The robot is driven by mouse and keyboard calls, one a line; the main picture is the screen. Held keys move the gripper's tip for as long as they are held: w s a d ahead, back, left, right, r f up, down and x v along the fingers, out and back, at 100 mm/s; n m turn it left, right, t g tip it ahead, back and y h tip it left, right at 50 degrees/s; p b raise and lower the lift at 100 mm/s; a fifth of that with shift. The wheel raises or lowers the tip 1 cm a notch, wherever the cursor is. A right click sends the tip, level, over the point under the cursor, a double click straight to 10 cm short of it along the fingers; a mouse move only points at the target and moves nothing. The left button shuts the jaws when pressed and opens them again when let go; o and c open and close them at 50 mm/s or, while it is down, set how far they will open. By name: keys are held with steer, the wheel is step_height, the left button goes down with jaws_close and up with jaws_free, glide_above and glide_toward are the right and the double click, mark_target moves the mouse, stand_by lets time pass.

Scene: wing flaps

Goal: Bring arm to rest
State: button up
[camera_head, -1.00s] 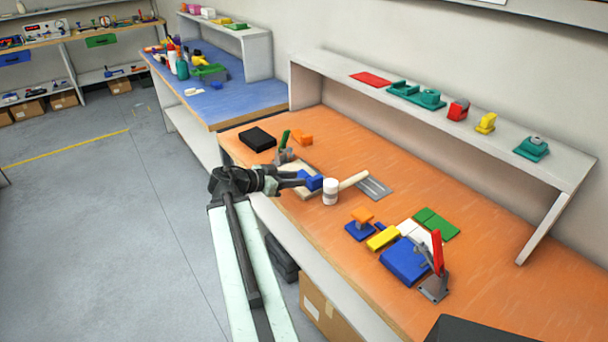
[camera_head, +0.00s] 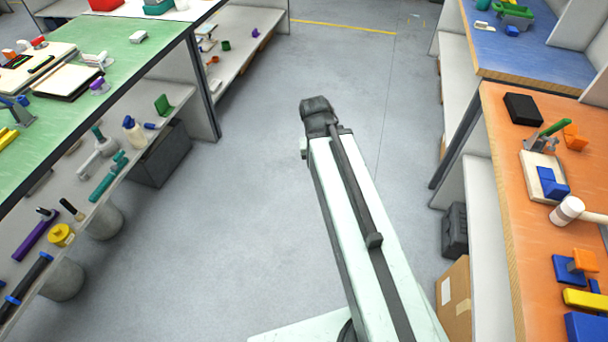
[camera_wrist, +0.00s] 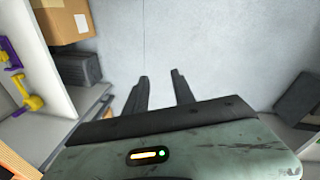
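My arm (camera_head: 367,230) stands over the grey floor of the aisle, between the two benches, with its dark top end towards the far side. My gripper does not show in the head view; the arm seems to hide it. In the wrist view my gripper (camera_wrist: 160,74) has its two dark fingers apart, with nothing between them, and bare floor behind. A blue block (camera_head: 552,184) sits on a pale board (camera_head: 536,163) with a green-handled clamp on the orange bench, apart from my arm.
The orange bench (camera_head: 500,130) is on the right, with a black case (camera_head: 454,231) and a cardboard box (camera_head: 453,303) low beside it. A green bench (camera_head: 150,48) with a loaded lower shelf is on the left. The aisle floor (camera_head: 250,210) between is clear.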

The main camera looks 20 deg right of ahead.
steer(key=a+r+n+y+p, duration=0.1)
steer(key=a+r+n+p, duration=0.2)
steer(key=a, duration=0.5)
steer(key=shift+a+y, duration=0.3)
steer(key=shift+y, duration=0.1)
steer(key=shift+r, duration=0.1)
stand_by(0.4)
